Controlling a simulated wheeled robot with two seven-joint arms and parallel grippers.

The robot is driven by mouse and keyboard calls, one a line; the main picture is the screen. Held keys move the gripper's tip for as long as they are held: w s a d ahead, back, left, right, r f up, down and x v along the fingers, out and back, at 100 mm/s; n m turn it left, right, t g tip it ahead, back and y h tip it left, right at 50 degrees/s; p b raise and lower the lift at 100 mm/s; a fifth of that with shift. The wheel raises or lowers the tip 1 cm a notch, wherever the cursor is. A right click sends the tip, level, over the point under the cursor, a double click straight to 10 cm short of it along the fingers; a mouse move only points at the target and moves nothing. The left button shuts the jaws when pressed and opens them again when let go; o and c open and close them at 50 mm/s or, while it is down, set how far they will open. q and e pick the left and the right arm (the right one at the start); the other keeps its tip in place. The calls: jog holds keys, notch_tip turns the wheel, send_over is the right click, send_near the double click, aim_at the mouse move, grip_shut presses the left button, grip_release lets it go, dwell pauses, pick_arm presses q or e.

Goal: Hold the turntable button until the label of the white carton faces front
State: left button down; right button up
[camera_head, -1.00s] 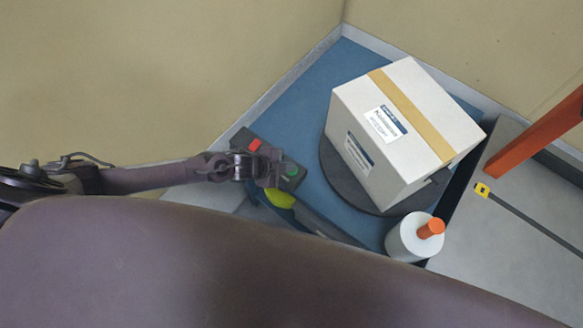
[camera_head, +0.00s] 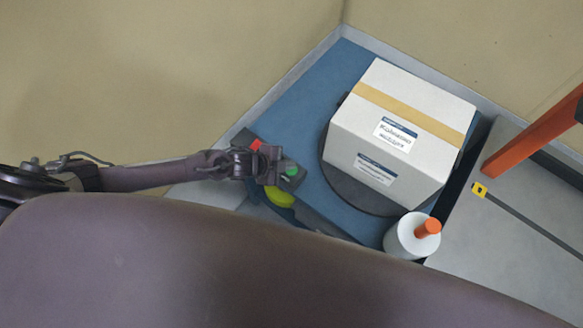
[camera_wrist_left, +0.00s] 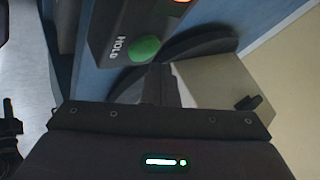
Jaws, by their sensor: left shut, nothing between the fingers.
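The white carton (camera_head: 405,120) with a tan tape strip sits on the dark round turntable (camera_head: 335,178). One label (camera_head: 396,135) is on its top, and another label (camera_head: 374,170) is on the side facing the lower left of the head view. The green button (camera_head: 291,170) is on a dark control box; in the left wrist view the green button (camera_wrist_left: 145,48) lies beside the word HOLD. My left gripper (camera_head: 275,166) is shut and empty at the box, its tips close to the green button. I cannot tell if they touch it. My right gripper is not in view.
A red button (camera_head: 254,145) sits on the same box. A yellow-green object (camera_head: 280,196) lies below it. A white roll with an orange handle (camera_head: 428,228) stands near the turntable. An orange post (camera_head: 535,132) and a grey surface (camera_head: 510,235) are at the right.

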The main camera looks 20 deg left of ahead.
pick_arm(q)
jog(key=shift+r+p, duration=2.2)
jog(key=shift+r, duration=0.35)
jog(key=shift+f, duration=0.1)
